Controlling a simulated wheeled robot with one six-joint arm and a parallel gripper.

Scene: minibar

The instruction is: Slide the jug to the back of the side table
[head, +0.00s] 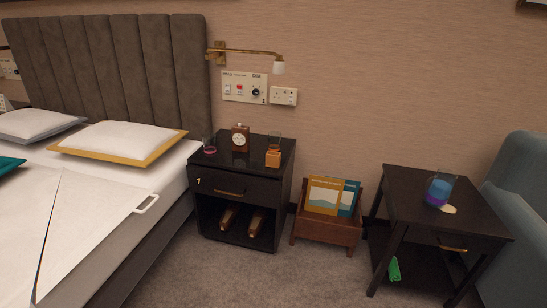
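A clear glass vessel with blue and purple contents, which appears to be the jug (438,191), stands upright on the dark side table (412,186) at the right. It sits right of the middle of the top, with bare tabletop behind it and to its left. A small pale flat item (448,209) lies at its front right. My gripper is not in view.
A wooden magazine rack (325,232) stands between the tables. A blue-grey armchair (515,190) is close on the right. Carpet (300,275) is clear in front; a bed (110,200) fills the left.

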